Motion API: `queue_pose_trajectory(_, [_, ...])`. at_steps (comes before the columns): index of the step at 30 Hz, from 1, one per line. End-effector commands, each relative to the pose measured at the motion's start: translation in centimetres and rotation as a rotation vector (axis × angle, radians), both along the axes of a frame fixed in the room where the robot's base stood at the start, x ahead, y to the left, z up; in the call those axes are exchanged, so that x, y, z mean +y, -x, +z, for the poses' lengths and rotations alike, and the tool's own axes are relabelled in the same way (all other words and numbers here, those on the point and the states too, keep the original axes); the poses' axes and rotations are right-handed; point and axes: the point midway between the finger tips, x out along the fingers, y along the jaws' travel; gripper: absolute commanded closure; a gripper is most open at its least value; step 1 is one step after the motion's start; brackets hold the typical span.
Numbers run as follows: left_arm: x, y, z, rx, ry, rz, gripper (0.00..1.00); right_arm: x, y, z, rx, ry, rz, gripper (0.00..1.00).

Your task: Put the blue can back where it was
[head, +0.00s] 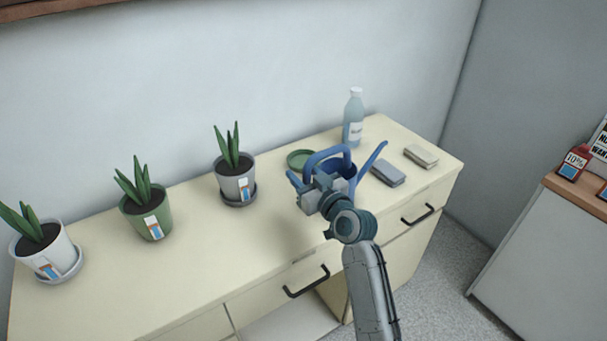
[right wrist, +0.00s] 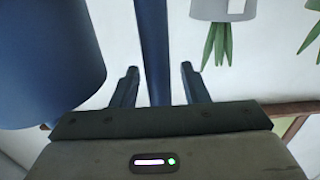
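The blue watering can (head: 350,170) stands on the cream cabinet top, its spout pointing right and a handle arching over its top. My right gripper (head: 317,187) is in front of its left side and hides part of it. In the right wrist view, the can's body (right wrist: 45,60) fills the left, and a blue bar of its handle runs between the two fingers of my right gripper (right wrist: 159,68). The fingers are apart with gaps on both sides of the bar, so they look open around it. My left gripper is not in view.
Three potted plants (head: 236,183) stand to the left. A green saucer (head: 300,158) lies behind the can. A bottle (head: 353,122), a grey-blue block (head: 387,174) and a beige block (head: 421,156) are to the right. The front left cabinet top (head: 200,270) is clear.

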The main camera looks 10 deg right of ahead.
Motion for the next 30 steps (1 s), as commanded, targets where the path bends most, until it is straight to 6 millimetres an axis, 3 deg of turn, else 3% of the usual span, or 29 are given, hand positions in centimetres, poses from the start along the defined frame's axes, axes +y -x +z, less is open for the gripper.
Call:
queue_pose_trajectory(8, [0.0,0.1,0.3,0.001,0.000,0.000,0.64,0.0,0.0,0.3,0.000,0.000,0.000,0.59])
queue_pose_trajectory(11, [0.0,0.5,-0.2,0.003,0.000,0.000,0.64,-0.4,0.9,0.0,0.001,0.001,-0.001,0.59])
queue_pose_trajectory(16, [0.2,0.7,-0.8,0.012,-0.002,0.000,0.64,-1.5,4.1,-0.1,0.001,0.003,-0.001,0.59])
queue_pose_trajectory(24, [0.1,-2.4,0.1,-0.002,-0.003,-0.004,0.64,-3.4,9.2,0.0,0.001,0.004,0.000,0.59])
queue_pose_trajectory(30, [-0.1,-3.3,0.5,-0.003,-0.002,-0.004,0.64,-4.0,11.1,0.1,0.001,0.001,0.000,0.59])
